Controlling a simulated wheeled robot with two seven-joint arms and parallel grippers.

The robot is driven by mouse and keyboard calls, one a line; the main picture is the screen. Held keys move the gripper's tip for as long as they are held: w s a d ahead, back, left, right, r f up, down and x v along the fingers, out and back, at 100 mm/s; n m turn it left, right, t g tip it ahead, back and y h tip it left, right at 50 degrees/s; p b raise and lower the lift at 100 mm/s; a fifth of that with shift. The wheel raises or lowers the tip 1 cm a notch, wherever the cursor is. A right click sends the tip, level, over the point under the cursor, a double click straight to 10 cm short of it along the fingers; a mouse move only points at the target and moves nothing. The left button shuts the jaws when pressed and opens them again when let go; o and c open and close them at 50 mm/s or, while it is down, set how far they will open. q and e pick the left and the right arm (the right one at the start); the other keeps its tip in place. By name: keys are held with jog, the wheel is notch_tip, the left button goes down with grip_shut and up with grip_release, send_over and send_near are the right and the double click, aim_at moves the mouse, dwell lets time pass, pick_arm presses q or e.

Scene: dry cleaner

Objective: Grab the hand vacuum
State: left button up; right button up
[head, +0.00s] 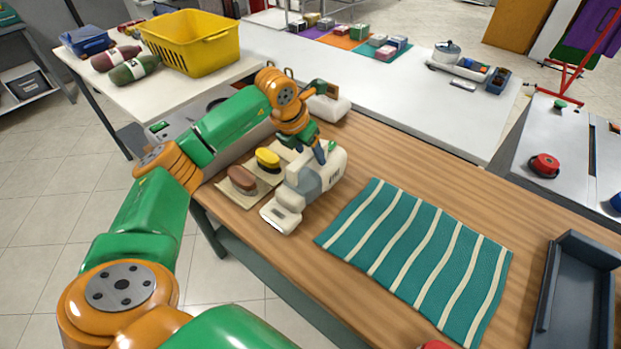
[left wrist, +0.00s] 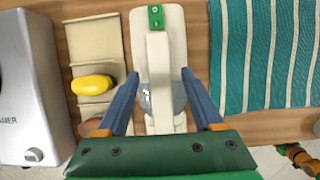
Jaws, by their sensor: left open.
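The hand vacuum (head: 325,168) is white and grey and lies on the wooden table, its nozzle end towards the table's near edge. It also shows in the left wrist view (left wrist: 158,30), running lengthwise between the fingers. My left gripper (head: 318,152) is over the vacuum. In the left wrist view its two blue fingers (left wrist: 160,75) are spread wide, one on each side of the vacuum's pale central handle. No clear contact shows between fingers and vacuum. My right gripper is not in view.
A yellow brush (head: 268,158) and a brown brush (head: 242,178) lie on beige cloth left of the vacuum. A teal striped cloth (head: 420,250) lies to its right. A grey steamer (left wrist: 25,90) stands farther left. A dark tray (head: 580,295) sits at the right.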

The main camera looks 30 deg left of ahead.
pick_arm(q)
grip_shut()
jog(key=shift+r, duration=0.1)
dwell(1.3)
